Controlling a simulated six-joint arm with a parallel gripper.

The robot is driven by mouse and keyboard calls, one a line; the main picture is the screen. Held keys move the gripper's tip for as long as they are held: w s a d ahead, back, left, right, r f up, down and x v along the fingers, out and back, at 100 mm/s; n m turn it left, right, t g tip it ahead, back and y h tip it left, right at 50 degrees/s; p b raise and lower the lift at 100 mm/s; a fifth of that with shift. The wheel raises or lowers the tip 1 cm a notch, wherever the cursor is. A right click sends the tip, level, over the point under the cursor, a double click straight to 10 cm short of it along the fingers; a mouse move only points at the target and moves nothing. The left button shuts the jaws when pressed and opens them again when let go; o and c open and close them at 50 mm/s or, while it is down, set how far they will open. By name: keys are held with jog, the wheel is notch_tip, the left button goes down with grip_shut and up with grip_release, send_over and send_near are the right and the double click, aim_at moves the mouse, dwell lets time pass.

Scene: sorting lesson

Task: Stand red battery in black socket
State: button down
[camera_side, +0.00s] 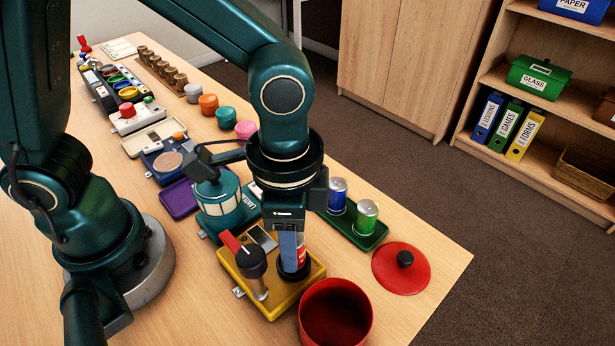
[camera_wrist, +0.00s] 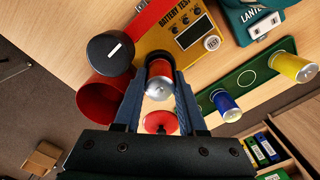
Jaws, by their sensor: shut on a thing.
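My gripper (camera_side: 292,255) is shut on the red battery (camera_side: 302,252), which is upright over the black socket (camera_side: 294,273) on the yellow battery tester (camera_side: 270,306). The battery's lower end meets the socket's ring; I cannot tell whether it is seated. In the wrist view the red battery (camera_wrist: 159,70) shows its silver end between my gripper's fingers (camera_wrist: 159,85), with the dark socket ring beyond it. The tester (camera_wrist: 185,38) also shows there.
A red-handled black knob (camera_side: 251,262) rises beside the socket. A red pot (camera_side: 335,312) and its lid (camera_side: 402,268) stand close by. A green tray (camera_side: 355,240) holds upright batteries behind. A teal lantern (camera_side: 219,204) stands left of my gripper.

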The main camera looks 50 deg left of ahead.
jog(key=shift+f, duration=0.45)
jog(key=c, duration=0.8)
grip_release()
jog(key=shift+o, duration=0.2)
jog(key=shift+r, duration=5.5)
jog(key=shift+r, duration=2.95)
